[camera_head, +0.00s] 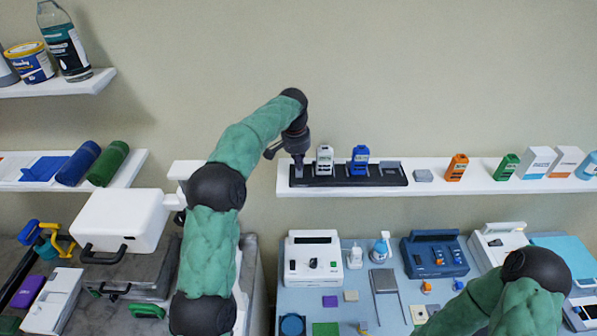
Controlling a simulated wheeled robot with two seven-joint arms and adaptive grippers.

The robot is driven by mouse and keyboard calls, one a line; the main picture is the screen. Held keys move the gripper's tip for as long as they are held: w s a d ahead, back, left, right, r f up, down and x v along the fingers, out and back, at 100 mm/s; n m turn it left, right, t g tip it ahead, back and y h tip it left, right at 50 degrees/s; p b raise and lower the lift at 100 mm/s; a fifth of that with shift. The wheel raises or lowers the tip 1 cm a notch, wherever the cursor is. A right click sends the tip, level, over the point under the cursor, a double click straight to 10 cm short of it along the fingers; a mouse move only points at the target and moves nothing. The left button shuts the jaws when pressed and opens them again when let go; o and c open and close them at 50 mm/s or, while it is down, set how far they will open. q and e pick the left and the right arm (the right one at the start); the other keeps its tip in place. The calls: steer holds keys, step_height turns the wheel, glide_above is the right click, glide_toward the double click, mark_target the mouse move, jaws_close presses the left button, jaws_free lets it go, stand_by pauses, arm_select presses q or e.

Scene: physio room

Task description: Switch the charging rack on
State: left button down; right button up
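The charging rack (345,181) is a long black tray on the white wall shelf. A white device (324,160) and a blue device (359,160) stand upright in it. A low grey piece (390,165) is at its right end. My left gripper (298,168) points down at the left end of the rack, with its fingertips together in one narrow tip. I cannot tell whether the tip touches the rack. Any switch there is hidden by the gripper. My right forearm comes in at the lower right, and its gripper is out of view.
Along the shelf (440,188) to the right stand an orange device (456,168), a green device (505,167) and white boxes (537,163). Below is a table with a white unit (314,258) and a blue unit (434,257). The wall above the rack is clear.

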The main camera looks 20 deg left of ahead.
arm_select(q)
steer(key=shift+f, duration=0.25)
steer(key=shift+r+p, duration=0.8)
steer(key=shift+p, duration=0.05)
steer(key=shift+r+p, duration=0.45)
steer(key=shift+r, duration=2.3)
